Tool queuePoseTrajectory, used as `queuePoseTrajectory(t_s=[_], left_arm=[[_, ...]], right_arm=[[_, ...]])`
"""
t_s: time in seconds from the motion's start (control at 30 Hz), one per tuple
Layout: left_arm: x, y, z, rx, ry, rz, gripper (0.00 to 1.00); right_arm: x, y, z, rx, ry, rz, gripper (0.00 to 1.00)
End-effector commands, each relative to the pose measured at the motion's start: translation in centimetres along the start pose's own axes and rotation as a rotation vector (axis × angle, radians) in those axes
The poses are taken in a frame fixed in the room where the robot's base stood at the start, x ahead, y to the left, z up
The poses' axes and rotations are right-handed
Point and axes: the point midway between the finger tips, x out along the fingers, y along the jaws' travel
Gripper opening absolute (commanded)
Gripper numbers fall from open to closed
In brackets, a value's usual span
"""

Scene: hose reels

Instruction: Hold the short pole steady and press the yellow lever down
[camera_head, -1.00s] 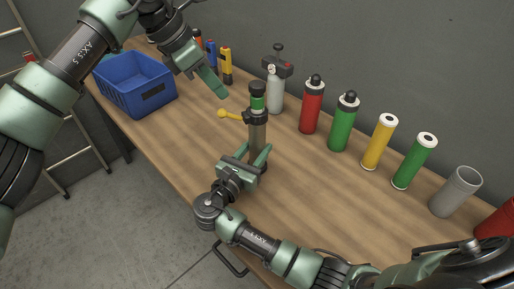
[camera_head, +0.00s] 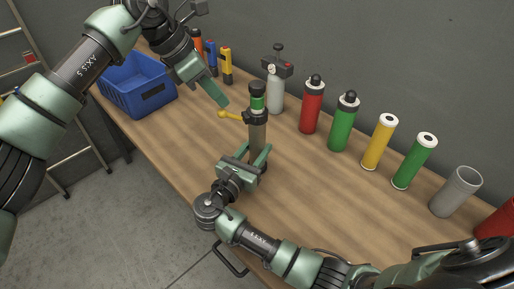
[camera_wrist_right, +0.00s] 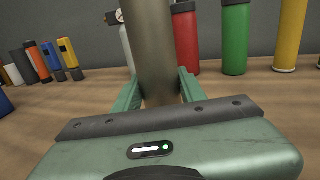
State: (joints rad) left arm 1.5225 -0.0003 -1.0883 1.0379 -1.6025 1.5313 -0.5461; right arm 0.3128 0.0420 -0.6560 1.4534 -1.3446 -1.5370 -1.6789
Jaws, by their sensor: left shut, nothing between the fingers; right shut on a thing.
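The short pole (camera_head: 257,134) stands upright on the wooden table, grey with a green band near its black top. The yellow lever (camera_head: 230,115) sticks out to the left from a black collar on the pole. My right gripper (camera_head: 259,158) is shut on the pole low down; in the right wrist view the pole (camera_wrist_right: 152,45) rises between its fingers. My left gripper (camera_head: 221,101) is shut and empty, its fingertips just above the lever's round end. I cannot tell whether they touch the lever.
A blue crate (camera_head: 125,86) stands at the left end of the table. A grey bottle with a gauge (camera_head: 276,90), red (camera_head: 312,107) and green (camera_head: 344,125) bottles, several cylinders and a grey cup (camera_head: 455,192) line the wall side. The table's middle is clear.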

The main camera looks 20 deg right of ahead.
Motion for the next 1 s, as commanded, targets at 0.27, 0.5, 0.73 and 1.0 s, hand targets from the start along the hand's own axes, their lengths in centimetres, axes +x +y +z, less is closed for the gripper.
queuePoseTrajectory(t_s=[0.27, 0.5, 0.73, 1.0], left_arm=[[0.9, 0.0, -0.5, 0.0, 0.0, -0.001, 0.0], [1.7, 0.0, -0.9, 0.0, 0.0, -0.001, 0.0], [2.4, 0.0, -1.3, 0.0, 0.002, -0.002, 0.0], [3.2, 0.0, -1.8, -0.001, 0.0, -0.001, 0.0]], right_arm=[[0.0, 0.0, 0.0, 0.0, 0.001, 0.001, 0.0], [0.0, 0.0, 0.0, 0.0, 0.0, 0.001, 0.0], [0.0, 0.0, 0.0, 0.0, 0.0, 0.001, 0.0], [0.0, 0.0, 0.0, 0.001, 0.0, 0.001, 0.0]])
